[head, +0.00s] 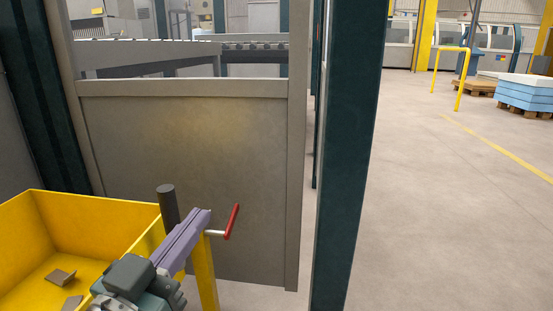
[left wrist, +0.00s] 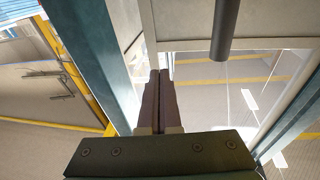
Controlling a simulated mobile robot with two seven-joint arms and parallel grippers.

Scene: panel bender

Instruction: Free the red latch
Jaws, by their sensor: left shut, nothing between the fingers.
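The red latch (head: 232,221) shows in the head view as a tilted red lever on a short silver pin, low in front of the grey panel. My left gripper (head: 205,213) has its purple-grey fingers shut and empty. Its tips are just left of the latch in the picture; I cannot tell whether they touch it. The left wrist view also shows the closed fingers (left wrist: 156,73), and I cannot make out the latch there. A yellow post (head: 206,280) stands below the pin, partly behind the gripper. My right gripper is not in view.
A dark upright cylinder (head: 168,206) stands beside the fingers and shows in the left wrist view (left wrist: 226,30). A yellow bin (head: 95,207) with scraps is at left. The grey panel (head: 190,150) stands between dark green posts (head: 350,150). Open floor (head: 450,220) lies to the right.

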